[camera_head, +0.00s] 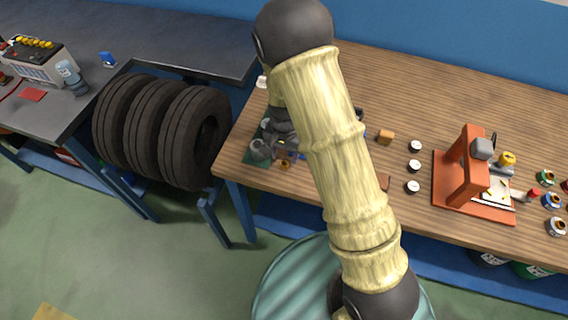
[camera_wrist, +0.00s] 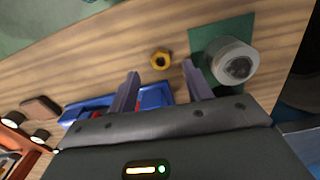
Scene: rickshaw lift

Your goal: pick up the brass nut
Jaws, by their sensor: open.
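The brass nut (camera_wrist: 161,58) lies on the wooden bench top in the wrist view, a small golden ring with a dark hole. It also shows in the head view (camera_head: 284,163), close to the bench's front edge and low beside my gripper. My gripper (camera_wrist: 160,73) is open and empty. In the wrist view its two purple-grey fingers point toward the nut, which appears between and just beyond their tips. The height of the fingers above the bench is hard to tell. In the head view my arm hides much of the gripper.
A grey cylinder (camera_wrist: 235,63) stands on a green mat (camera_wrist: 203,38) beside the right finger. A blue tray (camera_wrist: 155,97) lies behind the fingers. Gauges (camera_head: 415,165), a tan block (camera_head: 386,137) and an orange press (camera_head: 462,170) stand farther right. Tyres (camera_head: 160,130) stand left of the bench.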

